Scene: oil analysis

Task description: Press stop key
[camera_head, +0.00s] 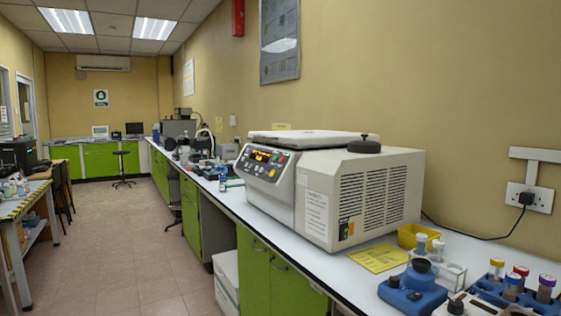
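A white and grey benchtop machine (310,188), apparently a centrifuge, stands on the long bench against the right wall. Its lid (305,139) looks closed. The sloped front panel (262,163) faces left and carries a lit orange display (261,156) and several small coloured keys, some red. The labels are too small to read, so I cannot tell which one is the stop key. Neither of my grippers is in view.
The white benchtop (290,255) runs over green cabinets (266,275). At the near right are a yellow tray (407,236), a blue device (411,293) and a blue rack (490,290) with capped tubes. A cable runs to a wall socket (529,197). The tiled floor (130,240) left of the bench is clear.

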